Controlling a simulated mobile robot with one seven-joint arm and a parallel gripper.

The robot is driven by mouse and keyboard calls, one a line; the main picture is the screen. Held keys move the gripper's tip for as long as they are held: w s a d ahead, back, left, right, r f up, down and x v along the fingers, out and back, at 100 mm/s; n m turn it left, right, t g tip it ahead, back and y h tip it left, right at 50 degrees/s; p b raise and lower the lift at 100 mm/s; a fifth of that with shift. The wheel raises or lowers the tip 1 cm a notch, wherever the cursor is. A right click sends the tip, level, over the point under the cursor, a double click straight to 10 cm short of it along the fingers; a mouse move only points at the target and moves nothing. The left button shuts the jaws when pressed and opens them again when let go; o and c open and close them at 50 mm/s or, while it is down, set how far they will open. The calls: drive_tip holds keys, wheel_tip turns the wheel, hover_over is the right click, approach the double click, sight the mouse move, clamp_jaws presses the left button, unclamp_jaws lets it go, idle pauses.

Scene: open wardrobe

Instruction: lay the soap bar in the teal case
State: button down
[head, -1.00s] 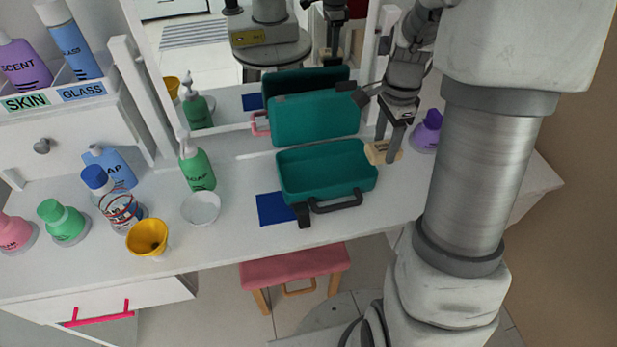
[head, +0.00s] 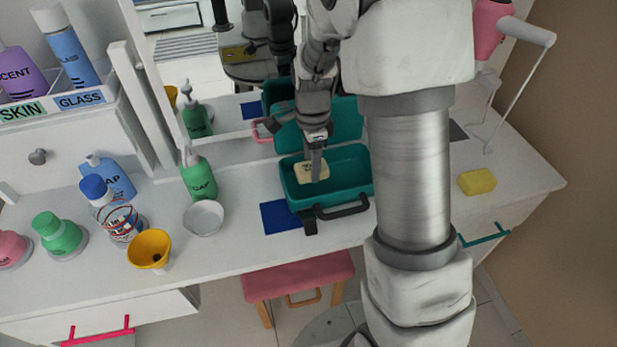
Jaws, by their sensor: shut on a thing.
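The teal case (head: 345,197) lies open on the white vanity top, its lid (head: 345,120) raised at the back against the mirror. The cream soap bar (head: 308,174) is within the outline of the case's base, toward its left side. My gripper (head: 316,172) points down over the case and is shut on the soap bar. I cannot tell whether the bar touches the case floor. My arm hides part of the lid and the case's right edge.
A green soap pump bottle (head: 199,180) and a white bowl (head: 203,218) stand left of the case. A blue square (head: 279,217) lies at its front left. A yellow block (head: 477,181) lies at the right. A pink stool (head: 298,277) stands below.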

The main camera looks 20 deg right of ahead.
sight(308, 176)
drive_tip(key=shift+w+a+f, duration=0.1)
drive_tip(key=shift+a+f, duration=0.3)
drive_tip(key=shift+a, duration=0.05)
drive_tip(key=shift+f+b, duration=0.55)
drive_tip(key=shift+f, duration=1.25)
drive_tip(key=shift+f, duration=0.1)
drive_tip(key=shift+f, duration=0.15)
drive_tip(key=shift+c, duration=0.7)
unclamp_jaws()
